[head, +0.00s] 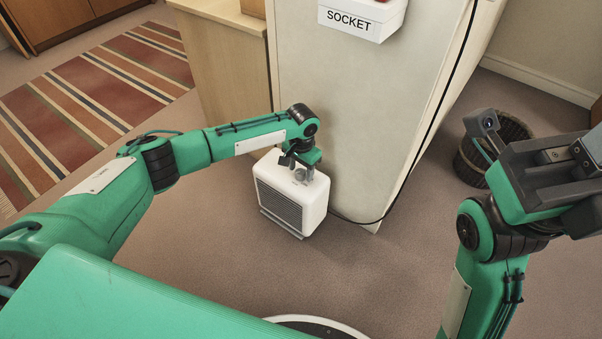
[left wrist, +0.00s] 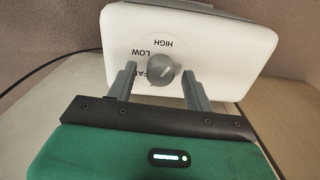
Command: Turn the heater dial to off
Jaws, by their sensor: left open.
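The white heater (head: 296,196) stands on the carpet with a dark grille on its front. Its round grey dial (left wrist: 160,70) is on the top face, with a pale slanted pointer mark. HIGH, LOW and a partly covered FAN label show around it; I see no OFF label. My left gripper (head: 302,174) is over the heater top, pointing down. In the left wrist view my left gripper (left wrist: 160,80) is open, one finger on each side of the dial; I cannot tell if they touch it. My right gripper (head: 575,165) is raised at the right, away from the heater, its jaws unclear.
A pale cabinet side (head: 350,110) stands right behind the heater, with a white SOCKET box (head: 362,22) on it. A black cable (head: 425,140) runs down to the floor by the heater. A wicker basket (head: 475,160) is at the right. A striped rug (head: 100,95) lies left.

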